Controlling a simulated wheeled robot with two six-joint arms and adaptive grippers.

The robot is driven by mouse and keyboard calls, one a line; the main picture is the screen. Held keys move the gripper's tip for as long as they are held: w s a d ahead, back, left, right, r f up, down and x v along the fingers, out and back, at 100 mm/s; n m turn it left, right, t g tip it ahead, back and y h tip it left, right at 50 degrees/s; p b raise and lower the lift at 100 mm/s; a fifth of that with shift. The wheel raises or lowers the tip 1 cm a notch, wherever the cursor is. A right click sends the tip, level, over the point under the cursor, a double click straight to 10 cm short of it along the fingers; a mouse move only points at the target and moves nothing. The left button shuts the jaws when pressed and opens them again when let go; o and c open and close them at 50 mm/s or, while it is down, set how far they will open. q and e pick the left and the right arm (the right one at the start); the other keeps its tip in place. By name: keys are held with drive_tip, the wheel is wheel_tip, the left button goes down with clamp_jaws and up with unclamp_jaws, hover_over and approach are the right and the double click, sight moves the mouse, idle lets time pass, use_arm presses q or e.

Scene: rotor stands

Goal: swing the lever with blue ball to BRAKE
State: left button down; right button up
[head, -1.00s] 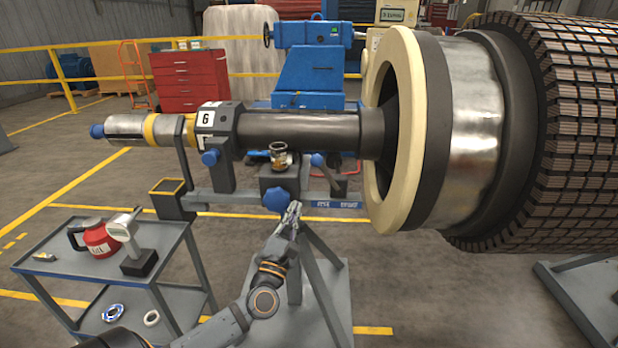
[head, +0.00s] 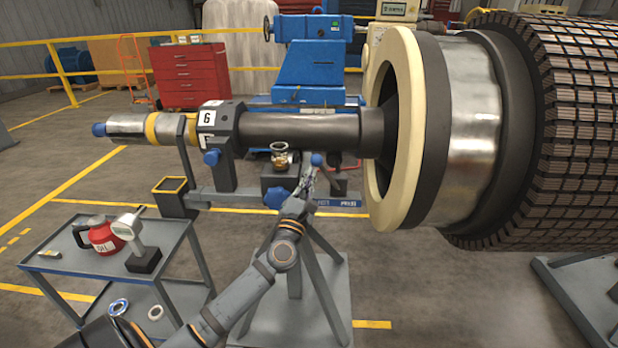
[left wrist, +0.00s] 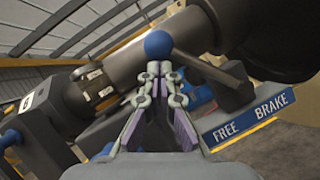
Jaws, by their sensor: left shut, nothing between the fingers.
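The lever's blue ball (head: 317,159) stands at the upper left end of a short grey arm, beside the shaft's stand. The lever leans left, towards the FREE side. In the left wrist view the blue ball (left wrist: 158,43) is just beyond my fingertips, and the lever arm (left wrist: 200,69) slopes down to the right. The label plate (left wrist: 245,118) reads FREE on the left and BRAKE on the right. My left gripper (head: 311,174) is shut and empty, just below and left of the ball; I cannot tell if it touches. My right gripper is not in view.
A blue knob (head: 277,198) sits left of my gripper on the stand. The dark shaft (head: 300,129) runs above, and the large rotor (head: 480,120) fills the right. A cart (head: 60,262) stands at left.

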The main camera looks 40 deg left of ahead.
sight(321, 163)
use_arm(q)
drive_tip(key=d+r+m+h+p, duration=0.1)
drive_tip(key=m+p, duration=0.1)
drive_tip(key=p, duration=0.2)
drive_tip(key=w+r+m+h+p, duration=0.1)
drive_tip(key=r+m+p, duration=0.1)
drive_tip(key=p, duration=0.2)
drive_tip(key=d+r+m+h+p, duration=0.1)
drive_tip(key=m+p, duration=0.1)
drive_tip(key=p, duration=0.2)
drive_tip(key=shift+w+d+r+g+h, duration=0.15)
drive_tip(key=shift+w+d+g+h, duration=0.15)
drive_tip(key=shift+w+h, duration=0.1)
drive_tip(key=w+d+m+g+h+p, duration=0.1)
drive_tip(key=w+d+m+g+p, duration=0.2)
drive_tip(key=p, duration=1.1)
drive_tip(key=shift+w+d+m+h, duration=0.35)
drive_tip(key=shift+d+m, duration=1.3)
drive_tip(key=shift+m, duration=1.35)
drive_tip(key=shift+w+d+p, duration=0.25)
drive_tip(key=shift+d+p, duration=0.2)
drive_tip(key=shift+p, duration=0.15)
